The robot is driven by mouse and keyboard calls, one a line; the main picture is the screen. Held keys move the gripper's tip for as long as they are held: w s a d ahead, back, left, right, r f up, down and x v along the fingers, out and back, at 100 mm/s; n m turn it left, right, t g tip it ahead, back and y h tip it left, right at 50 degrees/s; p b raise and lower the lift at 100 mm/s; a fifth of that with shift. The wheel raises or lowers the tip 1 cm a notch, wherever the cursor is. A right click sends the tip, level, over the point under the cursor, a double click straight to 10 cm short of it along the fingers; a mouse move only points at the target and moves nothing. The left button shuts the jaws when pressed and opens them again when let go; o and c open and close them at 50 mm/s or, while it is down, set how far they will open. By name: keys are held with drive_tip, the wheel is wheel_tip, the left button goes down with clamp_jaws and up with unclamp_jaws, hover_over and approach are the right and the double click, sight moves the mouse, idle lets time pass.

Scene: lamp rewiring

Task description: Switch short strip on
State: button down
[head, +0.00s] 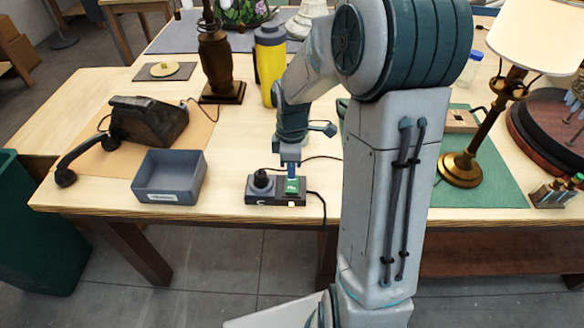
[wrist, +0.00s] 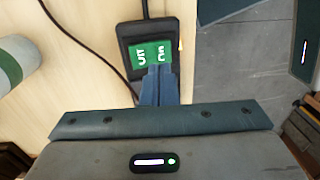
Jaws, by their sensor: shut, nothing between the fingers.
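The short strip (head: 262,198) is a small dark block near the table's front edge. A round black plug (head: 261,181) sits in its left part and a green switch (head: 298,186) with white marks is on its right part. A small pale-yellow light shows on its front face. In the wrist view, the dark housing (wrist: 127,32) surrounds the green switch (wrist: 145,55). My gripper (head: 291,174) points down at the switch. Its fingers (wrist: 160,70) are together and empty, with their tips over the switch's near edge. I cannot tell if they touch it.
A grey open bin (head: 170,193) and an old telephone (head: 150,120) are left of the strip. A yellow-and-grey bottle (head: 270,62) stands behind. A brass lamp (head: 460,168) stands on a green mat at right. Dark cords run near the strip.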

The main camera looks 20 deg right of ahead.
sight(291, 190)
wheel_tip(291, 190, up, 11)
drive_tip(key=s+b, duration=0.1)
drive_tip(key=shift+a+f, duration=0.2)
drive_tip(key=shift+s, duration=0.15)
drive_tip(key=s+a+r+m+t, duration=0.1)
drive_tip(key=s+m+t, duration=0.3)
drive_tip(key=s+m, duration=1)
drive_tip(key=shift+s+a+r, duration=0.2)
drive_tip(key=shift+s+r, duration=0.25)
drive_tip(key=shift+r, duration=0.05)
